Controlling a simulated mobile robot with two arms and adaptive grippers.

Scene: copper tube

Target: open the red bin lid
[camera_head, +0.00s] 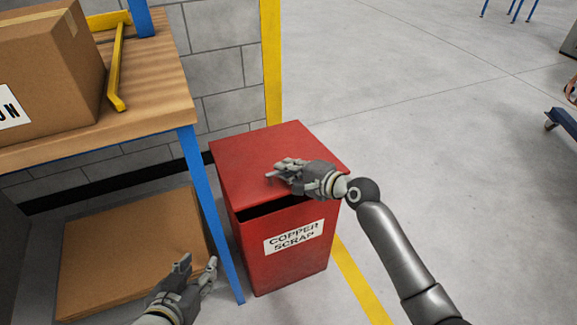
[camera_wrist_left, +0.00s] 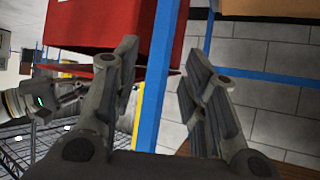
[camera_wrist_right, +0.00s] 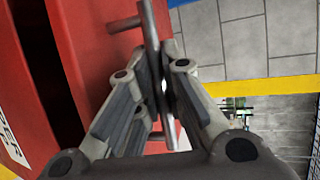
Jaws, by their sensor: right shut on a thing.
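The red bin (camera_head: 285,272) stands on the floor, with a white "COPPER SCRAP" label (camera_head: 293,237) on its front. Its red lid (camera_head: 245,147) is slightly raised at the front, with a dark gap below its edge. My right gripper (camera_head: 277,171) is over the lid. In the right wrist view, its fingers (camera_wrist_right: 160,88) are shut on a grey metal bar handle (camera_wrist_right: 150,28) on the lid (camera_wrist_right: 95,35). My left gripper (camera_head: 199,267) is open and empty, low in front of the shelf; its spread fingers show in the left wrist view (camera_wrist_left: 162,65).
A wooden-topped bench (camera_head: 160,95) with a blue leg (camera_head: 212,205) stands close left of the bin. It carries a cardboard box (camera_head: 60,70) and a yellow bracket (camera_head: 118,70). Flat cardboard (camera_head: 130,245) lies below.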

